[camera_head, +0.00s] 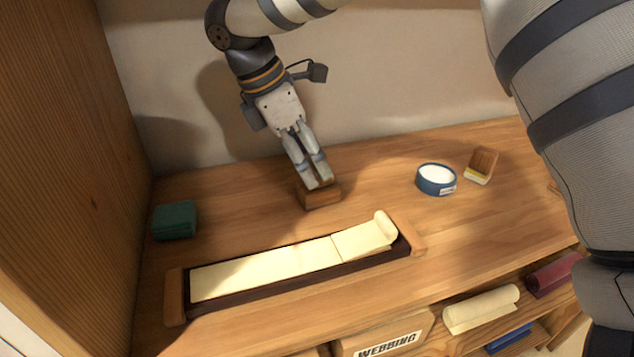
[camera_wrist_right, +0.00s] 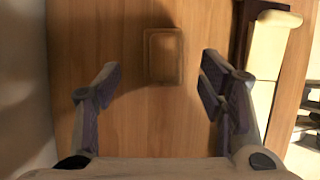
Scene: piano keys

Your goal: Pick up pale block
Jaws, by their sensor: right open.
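A small brown wooden block (camera_head: 322,196) lies on the bench behind the long tray, just below my right gripper (camera_head: 319,184). In the right wrist view this block (camera_wrist_right: 163,55) shows ahead, between the spread fingers of the right gripper (camera_wrist_right: 160,72). The fingers are open with nothing between them; I cannot tell their height above the bench. The block looks mid-brown, not clearly pale. Another small block (camera_head: 481,165), brown with a cream edge, stands at the back right. My left gripper is not in view.
A dark tray with wooden ends (camera_head: 175,297) holds cream key pieces (camera_head: 270,268) in front. A green block (camera_head: 174,220) lies at the left, near a wooden side wall (camera_head: 60,150). A blue round tin (camera_head: 436,180) stands right. Open bench lies between.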

